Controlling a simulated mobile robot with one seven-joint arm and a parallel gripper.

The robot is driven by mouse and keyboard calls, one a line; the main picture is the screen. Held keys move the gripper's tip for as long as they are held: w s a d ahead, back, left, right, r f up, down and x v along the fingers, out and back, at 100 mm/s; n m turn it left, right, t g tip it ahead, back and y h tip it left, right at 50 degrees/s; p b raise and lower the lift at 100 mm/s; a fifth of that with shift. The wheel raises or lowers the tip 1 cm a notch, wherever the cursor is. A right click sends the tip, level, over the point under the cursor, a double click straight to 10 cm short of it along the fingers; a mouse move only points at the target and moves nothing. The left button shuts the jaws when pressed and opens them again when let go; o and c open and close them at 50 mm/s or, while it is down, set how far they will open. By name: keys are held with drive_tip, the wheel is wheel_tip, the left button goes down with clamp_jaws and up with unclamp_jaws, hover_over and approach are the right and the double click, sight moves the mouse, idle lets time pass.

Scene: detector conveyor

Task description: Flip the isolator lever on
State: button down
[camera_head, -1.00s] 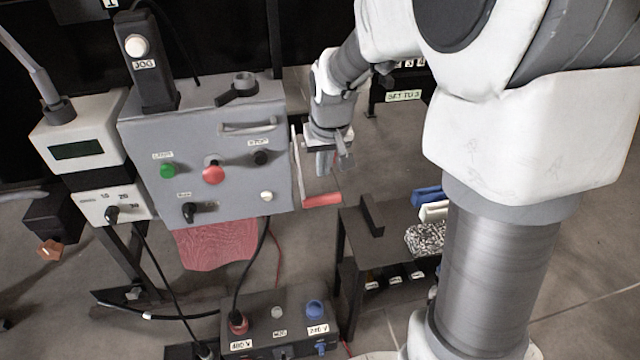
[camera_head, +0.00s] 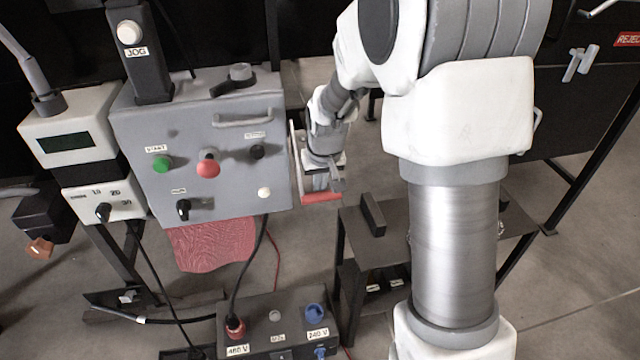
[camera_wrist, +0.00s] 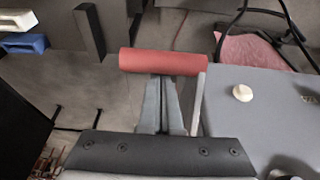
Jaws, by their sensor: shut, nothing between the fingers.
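The isolator lever is a thin grey arm (camera_head: 296,160) with a red handle (camera_head: 320,198) on the right side of the grey control box (camera_head: 225,203). The lever hangs down, with the handle at its lower end. In the wrist view the red handle (camera_wrist: 175,62) lies across the tips of my gripper (camera_wrist: 162,85), and the lever arm (camera_wrist: 198,100) runs just right of the fingers. The fingers are shut with nothing between them. In the head view my gripper (camera_head: 322,183) is just above the handle; whether it touches cannot be told.
The box front carries a green button (camera_head: 162,163), a red knob (camera_head: 208,168) and a rail handle (camera_head: 243,119). A red cloth (camera_head: 212,245) hangs below. A dark table (camera_head: 350,228) stands below right, and a power box (camera_head: 275,312) sits on the floor.

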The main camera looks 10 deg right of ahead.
drive_tip(key=shift+r, duration=0.15)
drive_tip(key=shift+s+r+g+p, duration=0.3)
drive_tip(key=shift+p, duration=0.75)
drive_tip(key=shift+s+r+p, duration=0.1)
drive_tip(key=shift+p, duration=0.25)
drive_tip(key=r+g+p, duration=0.1)
drive_tip(key=p, duration=0.1)
drive_tip(key=s+r+g+p, duration=0.1)
drive_tip(key=p, duration=0.1)
drive_tip(key=r+p, duration=0.1)
drive_tip(key=p, duration=0.2)
drive_tip(key=shift+s+r+g, duration=0.15)
drive_tip(key=shift+s+g, duration=0.15)
drive_tip(key=shift+g, duration=0.1)
wheel_tip(320, 180, up, 13)
drive_tip(key=w+g+p, duration=0.2)
drive_tip(key=g+p, duration=0.3)
drive_tip(key=p, duration=1.1)
drive_tip(key=shift+r+g, duration=0.2)
drive_tip(key=shift+g, duration=0.1)
drive_tip(key=shift+w, duration=0.1)
